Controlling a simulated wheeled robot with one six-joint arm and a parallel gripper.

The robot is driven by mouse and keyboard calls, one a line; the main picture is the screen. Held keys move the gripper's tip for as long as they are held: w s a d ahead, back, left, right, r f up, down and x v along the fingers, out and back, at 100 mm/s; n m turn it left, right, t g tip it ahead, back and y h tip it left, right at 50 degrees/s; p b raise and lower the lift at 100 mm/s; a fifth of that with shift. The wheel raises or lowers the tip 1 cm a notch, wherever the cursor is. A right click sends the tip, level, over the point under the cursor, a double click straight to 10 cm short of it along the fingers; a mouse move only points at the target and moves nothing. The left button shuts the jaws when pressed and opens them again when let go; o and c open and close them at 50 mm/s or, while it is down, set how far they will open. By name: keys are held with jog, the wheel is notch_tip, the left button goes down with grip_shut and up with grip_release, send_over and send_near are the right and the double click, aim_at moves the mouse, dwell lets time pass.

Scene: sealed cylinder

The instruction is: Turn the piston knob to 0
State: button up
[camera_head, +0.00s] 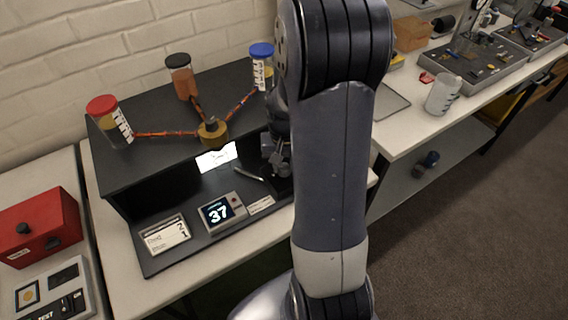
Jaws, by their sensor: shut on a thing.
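A black apparatus (120,180) stands on the white table. Its small display (218,211) reads 37. My gripper (281,166) is at the right end of the apparatus, partly behind my own arm. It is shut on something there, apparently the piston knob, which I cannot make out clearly. A thin grey bar (249,174) lies just left of my gripper. A bright panel (216,157) glows in the recess. A brass hub (212,132) on top links by tubes to a red-capped jar (109,121), a brown, dark-capped jar (182,77) and a blue-capped jar (261,67).
A label card (166,236) reading 2 and 1 lies at the front left of the apparatus. A red box (38,227) and a test panel (52,296) stand at left. A white mug (442,94) and grey trays (480,65) are on the right bench. My arm blocks the middle.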

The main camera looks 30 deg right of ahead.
aim_at(284, 166)
dwell(0.3)
jog(key=o, duration=1)
jog(key=shift+c, duration=0.2)
jog(key=shift+r, duration=0.1)
notch_tip(284, 166, up, 11)
notch_tip(284, 166, down, 11)
jog(key=shift+f, duration=0.2)
jog(key=shift+r, duration=0.1)
dwell(0.5)
